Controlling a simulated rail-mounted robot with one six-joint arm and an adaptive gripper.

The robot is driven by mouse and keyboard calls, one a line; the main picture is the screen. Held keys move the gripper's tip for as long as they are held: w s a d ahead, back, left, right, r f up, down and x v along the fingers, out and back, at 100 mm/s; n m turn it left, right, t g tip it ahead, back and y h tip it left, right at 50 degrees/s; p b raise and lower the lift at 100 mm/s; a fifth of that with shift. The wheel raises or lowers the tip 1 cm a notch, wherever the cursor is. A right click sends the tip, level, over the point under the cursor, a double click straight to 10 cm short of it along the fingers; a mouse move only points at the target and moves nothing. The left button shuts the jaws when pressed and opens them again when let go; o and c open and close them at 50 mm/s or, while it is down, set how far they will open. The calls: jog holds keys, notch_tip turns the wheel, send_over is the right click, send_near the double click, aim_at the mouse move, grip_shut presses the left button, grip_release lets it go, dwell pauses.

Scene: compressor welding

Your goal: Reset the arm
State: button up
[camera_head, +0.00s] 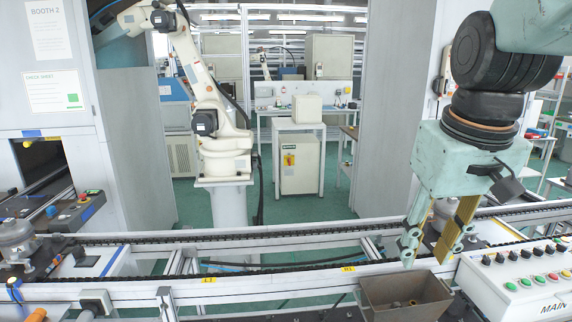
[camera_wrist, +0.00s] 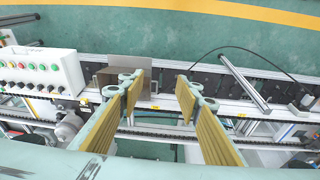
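My gripper (camera_head: 430,245) hangs at the right of the head view, pointing down above the conveyor, just behind a grey metal bin (camera_head: 406,298). Its two fingers with yellow-tan pads are apart, and nothing shows between them. In the wrist view my gripper (camera_wrist: 164,95) also has a clear gap between the fingers. The bin (camera_wrist: 112,76) shows there beside the left finger, partly hidden by it. A few small brownish parts lie in the bin in the head view.
A control panel (camera_head: 520,280) with coloured buttons stands right of the bin. A conveyor rail (camera_head: 300,236) runs across the front. A white robot arm (camera_head: 222,130) stands behind it. A compressor part (camera_head: 18,240) sits at the far left.

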jog(key=s+a, duration=0.2)
jog(key=s, duration=0.7)
jog(key=s+a+f+t+b, duration=0.1)
jog(key=s, duration=0.8)
jog(key=shift+a+f+m+b, duration=0.25)
jog(key=shift+a+m+b, duration=0.05)
jog(key=shift+a, duration=0.1)
